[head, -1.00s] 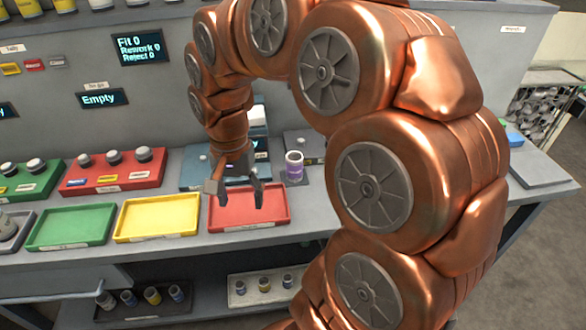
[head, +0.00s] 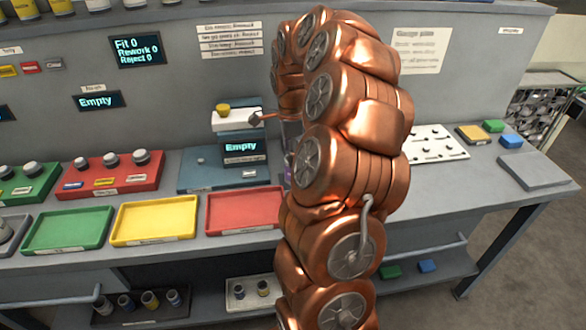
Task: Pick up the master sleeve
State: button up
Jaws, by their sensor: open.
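The master sleeve appears to be the small purple cylinder (head: 287,173), of which only a thin sliver shows at the left edge of my arm. The rest of it is hidden behind the arm. My gripper (head: 256,119) is mostly hidden behind my arm too. The other finger is out of sight. Nothing shows held, and the gripper looks apart from the sleeve.
A blue-grey gauge station (head: 215,177) with an "Empty" display (head: 245,150) stands left of the sleeve. Red (head: 212,226), yellow (head: 120,236) and green (head: 30,246) trays line the front. A white pegboard (head: 455,155) and small coloured blocks lie right of my arm.

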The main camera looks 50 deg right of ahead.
jog(key=shift+s+d+f+p, duration=0.1)
jog(key=shift+f+p, duration=0.5)
jog(key=shift+f, duration=0.85)
jog(key=shift+s+d+f+p, duration=0.1)
jog(key=shift+f+p, duration=0.45)
jog(key=shift+f, duration=0.9)
jog(key=shift+w, duration=0.1)
grip_shut()
